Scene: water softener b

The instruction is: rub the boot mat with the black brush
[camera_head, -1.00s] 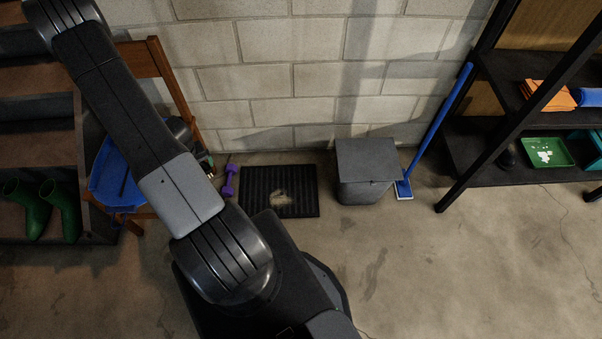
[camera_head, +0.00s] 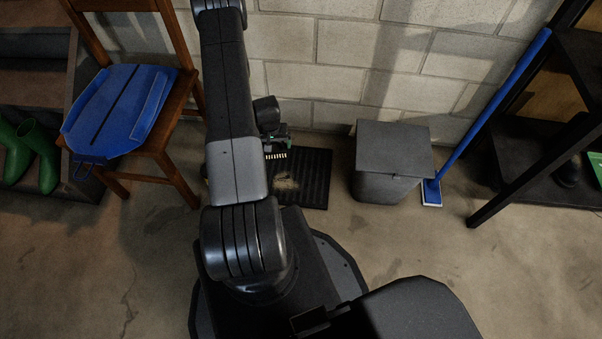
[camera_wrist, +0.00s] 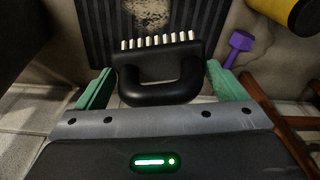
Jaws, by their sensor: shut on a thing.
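The black boot mat (camera_head: 318,180) lies on the floor by the block wall, with a pale dirt patch on its ribs. It also shows at the top of the wrist view (camera_wrist: 98,30), with the patch near its middle. My gripper (camera_wrist: 162,84) is shut on the black brush (camera_wrist: 160,72), its green fingers on either side of the looped handle. The white bristles point toward the mat. In the head view the brush (camera_head: 276,155) overlaps the mat's far left part; its height above the mat is hard to tell. My arm hides the mat's left side.
A grey lidded bin (camera_head: 392,165) stands right of the mat, with a blue mop (camera_head: 490,110) beside it. A wooden chair (camera_head: 165,165) with a blue board (camera_head: 118,112) is at left. The floor in front is clear.

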